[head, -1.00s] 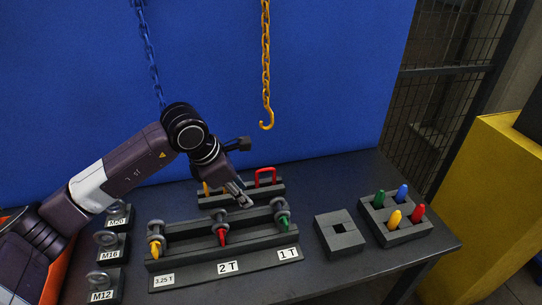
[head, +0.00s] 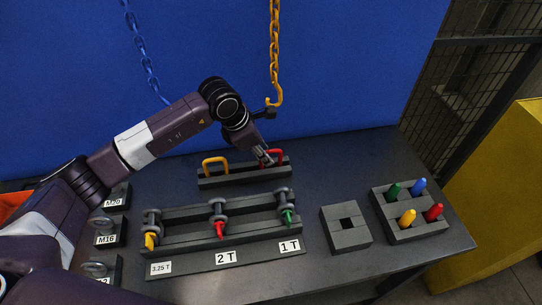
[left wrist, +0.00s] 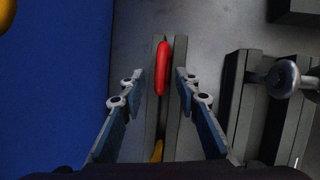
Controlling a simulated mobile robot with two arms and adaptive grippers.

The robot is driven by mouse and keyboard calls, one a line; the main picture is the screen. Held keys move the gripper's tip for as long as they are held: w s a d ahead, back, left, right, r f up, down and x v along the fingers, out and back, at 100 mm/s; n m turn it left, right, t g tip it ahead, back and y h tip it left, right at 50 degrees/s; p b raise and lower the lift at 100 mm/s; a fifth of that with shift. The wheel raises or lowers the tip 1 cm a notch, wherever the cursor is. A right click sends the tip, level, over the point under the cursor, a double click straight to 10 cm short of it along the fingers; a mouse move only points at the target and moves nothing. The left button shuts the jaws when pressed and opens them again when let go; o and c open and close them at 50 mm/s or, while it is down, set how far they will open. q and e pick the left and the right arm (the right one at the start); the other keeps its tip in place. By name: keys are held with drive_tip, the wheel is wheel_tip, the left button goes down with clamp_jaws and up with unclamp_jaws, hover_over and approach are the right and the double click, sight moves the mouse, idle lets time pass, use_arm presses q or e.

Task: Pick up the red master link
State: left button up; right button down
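The red master link (head: 278,154) stands upright in the right part of a dark slotted holder (head: 230,181) at the back of the table. In the left wrist view the red link (left wrist: 162,68) lies between the two fingers. My left gripper (head: 267,160) is at the link, and the left wrist view shows it open (left wrist: 159,78), with one finger on each side and a gap to the link on both sides. The gripper partly hides the link's left side in the head view. My right gripper is not in view.
A yellow master link (head: 215,163) stands in the same holder, left of the red one. In front is a rack (head: 180,238) with several shackles. The yellow chain hook (head: 276,99) hangs behind. A square block (head: 345,238) and peg holder (head: 412,231) stand right.

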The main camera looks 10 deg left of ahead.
use_arm(q)
drive_tip(key=shift+w+d+f, duration=0.15)
drive_tip(key=shift+w+f, duration=0.05)
drive_tip(key=shift+f, duration=0.3)
clamp_jaws()
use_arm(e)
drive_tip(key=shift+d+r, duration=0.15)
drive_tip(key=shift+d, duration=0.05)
use_arm(q)
drive_tip(key=shift+r, duration=0.15)
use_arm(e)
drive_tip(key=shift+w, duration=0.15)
